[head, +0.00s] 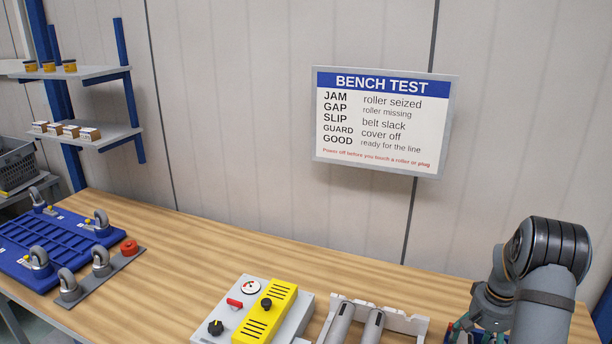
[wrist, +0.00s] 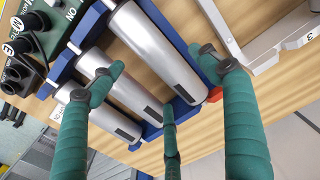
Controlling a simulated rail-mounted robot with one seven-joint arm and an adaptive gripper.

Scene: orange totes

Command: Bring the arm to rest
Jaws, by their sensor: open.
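My gripper (wrist: 163,72) has green fingers spread apart in the wrist view, with nothing held between them. In that view the fingers are in front of several silver rollers (wrist: 158,52) set in a blue frame (wrist: 180,110); I cannot tell how far above them they are. In the head view my arm is at the bottom right, and only a bit of the green fingers shows at the lower edge.
The wooden bench (head: 200,240) holds a grey box with a yellow cover (head: 267,312), a grey roller rack (head: 405,322) and a blue caster base (head: 55,243). A bench test sign (head: 382,122) hangs on the wall. The bench's middle back is clear.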

